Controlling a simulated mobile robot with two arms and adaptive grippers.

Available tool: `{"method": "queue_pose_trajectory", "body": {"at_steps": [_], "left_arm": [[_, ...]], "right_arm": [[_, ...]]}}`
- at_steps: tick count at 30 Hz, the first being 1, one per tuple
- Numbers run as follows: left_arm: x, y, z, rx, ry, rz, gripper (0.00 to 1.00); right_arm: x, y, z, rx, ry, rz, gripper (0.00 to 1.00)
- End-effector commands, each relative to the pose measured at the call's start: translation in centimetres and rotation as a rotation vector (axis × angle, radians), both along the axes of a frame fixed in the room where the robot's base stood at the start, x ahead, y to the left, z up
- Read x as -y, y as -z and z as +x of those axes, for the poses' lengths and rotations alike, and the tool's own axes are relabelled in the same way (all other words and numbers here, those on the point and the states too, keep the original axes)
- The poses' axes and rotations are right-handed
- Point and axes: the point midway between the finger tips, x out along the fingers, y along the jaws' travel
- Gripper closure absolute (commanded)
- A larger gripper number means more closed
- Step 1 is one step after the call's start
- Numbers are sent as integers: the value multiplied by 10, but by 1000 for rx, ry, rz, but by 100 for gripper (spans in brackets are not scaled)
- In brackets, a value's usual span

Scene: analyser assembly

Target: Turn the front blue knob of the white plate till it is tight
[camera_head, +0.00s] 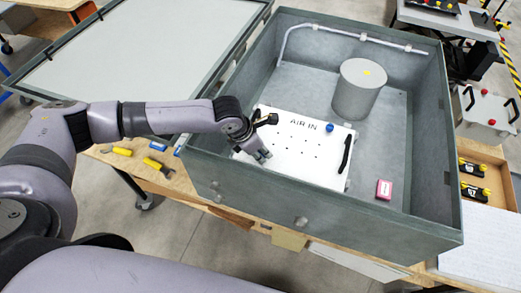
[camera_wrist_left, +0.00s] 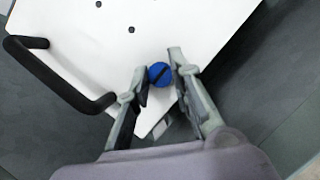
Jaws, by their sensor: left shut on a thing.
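The white plate (camera_head: 310,168), marked "AIR IN", lies in the grey case, with a black handle (camera_head: 345,154) at its right side. My left gripper (camera_head: 263,156) is over the plate's front left corner. In the left wrist view the front blue knob (camera_wrist_left: 159,74), with a dark slot across its top, sits at the plate's corner (camera_wrist_left: 100,62). The left gripper (camera_wrist_left: 159,70) is shut on this knob, one finger on each side. In the head view the gripper hides the knob. Another blue knob (camera_head: 329,127) stands at the plate's back right. My right gripper is out of view.
The case's front wall (camera_head: 300,205) rises close to the gripper. A grey cylinder (camera_head: 358,90) and a pipe (camera_head: 350,35) are at the back of the case. A small pink box (camera_head: 384,189) lies right of the plate. Yellow-handled tools (camera_head: 155,163) lie outside, left.

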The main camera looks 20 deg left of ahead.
Motion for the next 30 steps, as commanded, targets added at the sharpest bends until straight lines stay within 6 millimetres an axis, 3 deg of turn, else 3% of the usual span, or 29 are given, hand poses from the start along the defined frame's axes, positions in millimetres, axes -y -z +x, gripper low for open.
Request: {"method": "queue_pose_trajectory", "body": {"at_steps": [7,8,16,26,30], "left_arm": [[1,-7,6,17,-2,-5,100],[1,-7,6,17,-2,-5,78],[0,-3,3,8,-2,-3,60],[0,-3,1,3,-3,-1,59],[-4,-16,-2,5,-3,-2,59]], "right_arm": [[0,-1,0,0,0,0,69],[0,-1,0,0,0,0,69],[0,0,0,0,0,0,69],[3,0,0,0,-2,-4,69],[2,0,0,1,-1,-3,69]]}}
